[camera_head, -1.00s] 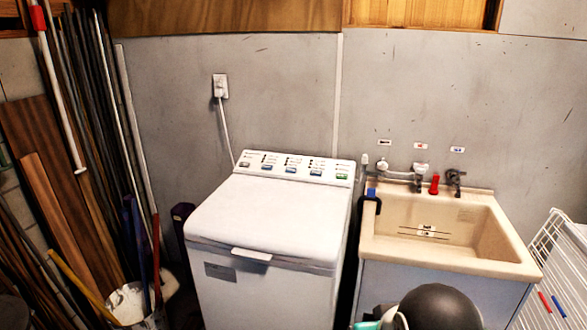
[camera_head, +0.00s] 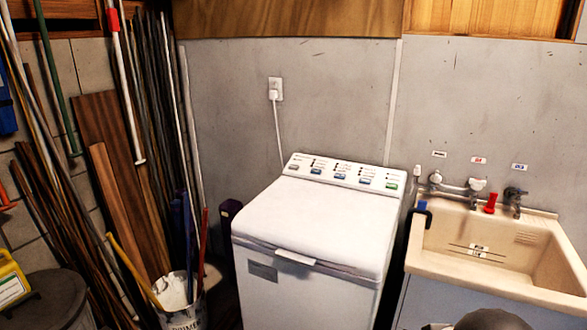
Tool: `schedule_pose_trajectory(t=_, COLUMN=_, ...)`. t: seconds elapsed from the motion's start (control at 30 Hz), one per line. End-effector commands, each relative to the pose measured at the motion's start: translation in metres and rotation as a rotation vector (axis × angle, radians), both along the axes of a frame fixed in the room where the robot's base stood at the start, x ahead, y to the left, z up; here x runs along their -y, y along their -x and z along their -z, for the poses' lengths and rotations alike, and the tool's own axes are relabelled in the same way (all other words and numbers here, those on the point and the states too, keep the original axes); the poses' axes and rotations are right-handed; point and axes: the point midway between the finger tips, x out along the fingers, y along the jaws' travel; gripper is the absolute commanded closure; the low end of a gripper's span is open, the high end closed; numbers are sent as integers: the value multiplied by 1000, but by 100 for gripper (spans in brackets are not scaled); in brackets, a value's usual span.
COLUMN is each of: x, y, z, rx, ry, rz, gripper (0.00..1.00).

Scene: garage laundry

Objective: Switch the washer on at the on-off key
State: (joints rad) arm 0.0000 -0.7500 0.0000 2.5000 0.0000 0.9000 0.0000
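The white top-loading washer (camera_head: 310,225) stands against the grey wall in the middle of the head view, its lid closed. Its sloped control panel (camera_head: 345,172) runs along the back edge of the top. The panel carries a grey key (camera_head: 294,167) at the left end, several blue keys in the middle and a green key (camera_head: 391,186) at the right end. The lettering is too small to read, so I cannot tell which is the on-off key. No lit lamp is discernible. My gripper is not in view; only a dark rounded shape, probably part of my arm, shows at the bottom right edge.
A beige sink (camera_head: 500,245) with taps stands close right of the washer. A bucket (camera_head: 183,300) with poles, leaning planks (camera_head: 110,150) and a dark bin (camera_head: 52,300) crowd the left. A wall outlet (camera_head: 275,90) with a cord is behind the washer.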

Motion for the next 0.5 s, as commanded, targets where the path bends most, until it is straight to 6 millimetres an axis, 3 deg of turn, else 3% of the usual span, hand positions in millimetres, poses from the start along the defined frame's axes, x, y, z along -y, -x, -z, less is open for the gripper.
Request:
schedule_pose_trajectory(t=0.03, x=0, y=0, z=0, rx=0, ry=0, rz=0, gripper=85)
schedule_pose_trajectory(t=0.1, x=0, y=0, z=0, rx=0, ry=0, rz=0, gripper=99)
schedule_pose_trajectory(t=0.13, x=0, y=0, z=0, rx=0, ry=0, rz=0, gripper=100)
schedule_pose_trajectory(t=0.5, x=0, y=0, z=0, rx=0, ry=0, rz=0, gripper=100)
